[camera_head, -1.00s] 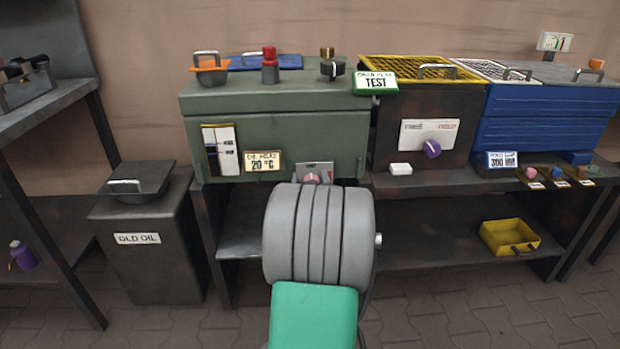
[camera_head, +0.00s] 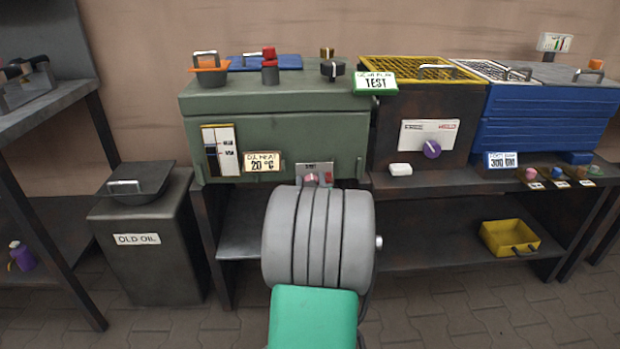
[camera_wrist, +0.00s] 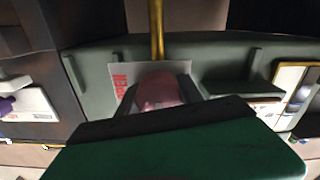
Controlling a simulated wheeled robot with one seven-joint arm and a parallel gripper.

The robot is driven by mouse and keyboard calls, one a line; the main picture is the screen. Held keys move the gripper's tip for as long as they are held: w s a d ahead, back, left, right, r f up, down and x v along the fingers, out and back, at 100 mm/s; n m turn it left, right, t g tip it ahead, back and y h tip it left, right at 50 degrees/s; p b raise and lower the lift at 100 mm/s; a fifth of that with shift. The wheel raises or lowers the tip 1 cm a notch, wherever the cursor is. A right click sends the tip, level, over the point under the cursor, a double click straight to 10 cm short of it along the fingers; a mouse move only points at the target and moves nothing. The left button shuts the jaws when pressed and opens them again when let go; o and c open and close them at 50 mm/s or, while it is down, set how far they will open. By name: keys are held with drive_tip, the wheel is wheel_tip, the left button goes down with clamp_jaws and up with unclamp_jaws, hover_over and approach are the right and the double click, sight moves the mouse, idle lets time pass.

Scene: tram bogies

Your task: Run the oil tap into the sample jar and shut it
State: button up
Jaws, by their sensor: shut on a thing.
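The oil tap's pink handle (camera_wrist: 158,92) sits in front of a pale plate with red lettering in the wrist view. My gripper (camera_wrist: 158,108) is shut on this handle; its fingers show only partly. A golden upright strip (camera_wrist: 157,35) runs from the plate to the top edge there; I cannot tell whether it is a pipe or running oil. In the head view, the pink handle (camera_head: 312,179) is on the front of the green oil tank (camera_head: 275,120), and my arm hides the gripper and the space below. I cannot make out the sample jar.
The green tank carries a gauge (camera_head: 219,150) and a 20 °C sign (camera_head: 263,162). An OLD OIL bin (camera_head: 150,240) stands left of the bench. A dark cabinet (camera_head: 425,145) and a yellow tray (camera_head: 510,238) are to the right.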

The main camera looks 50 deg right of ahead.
drive_tip(key=m, duration=0.3)
drive_tip(key=o, duration=1.4)
drive_tip(key=shift+c, duration=0.2)
drive_tip(key=shift+s, duration=0.1)
drive_tip(key=p+v, duration=0.1)
drive_tip(key=v, duration=0.6)
drive_tip(key=shift+s+a, duration=0.25)
drive_tip(key=shift+a, duration=0.05)
idle(0.3)
